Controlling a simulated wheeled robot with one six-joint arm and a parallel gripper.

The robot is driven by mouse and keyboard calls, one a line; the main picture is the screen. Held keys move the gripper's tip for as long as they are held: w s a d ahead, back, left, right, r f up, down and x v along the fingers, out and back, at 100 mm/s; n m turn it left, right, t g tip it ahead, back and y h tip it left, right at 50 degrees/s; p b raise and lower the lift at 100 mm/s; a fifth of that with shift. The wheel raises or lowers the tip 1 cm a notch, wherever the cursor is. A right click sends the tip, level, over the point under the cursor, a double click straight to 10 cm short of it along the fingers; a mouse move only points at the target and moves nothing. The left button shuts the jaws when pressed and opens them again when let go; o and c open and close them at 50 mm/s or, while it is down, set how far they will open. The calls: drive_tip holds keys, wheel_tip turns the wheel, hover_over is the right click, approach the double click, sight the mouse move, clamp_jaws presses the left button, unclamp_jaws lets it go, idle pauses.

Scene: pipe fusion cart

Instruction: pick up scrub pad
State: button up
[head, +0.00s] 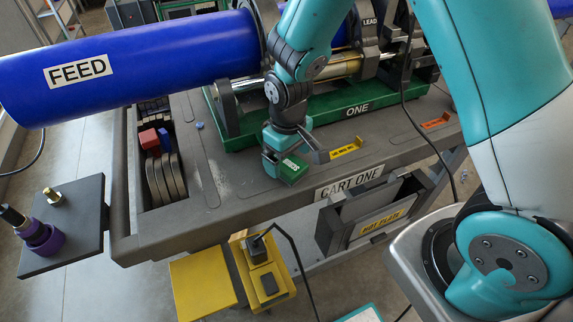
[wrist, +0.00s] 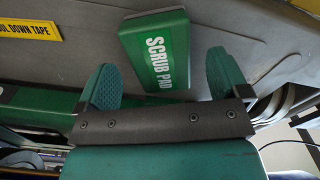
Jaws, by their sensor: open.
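The scrub pad (wrist: 156,52) is a green block with a white label reading SCRUB PAD. In the wrist view it lies on the grey cart top, between and just beyond my gripper's fingertips. In the head view the scrub pad (head: 294,169) sits near the cart's front edge. My gripper (wrist: 162,82) is open and empty, with one teal finger on each side of the pad's near end. In the head view my gripper (head: 279,158) is right above and beside the pad. I cannot tell whether a finger touches it.
A slot with grey plates and a red block (head: 149,139) is to the left. Bare cart top (head: 225,178) lies between.

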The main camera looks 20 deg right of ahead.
sight(288, 162)
drive_tip(key=shift+f, duration=1.35)
drive_tip(key=shift+f, duration=0.25)
drive_tip(key=c, duration=1.1)
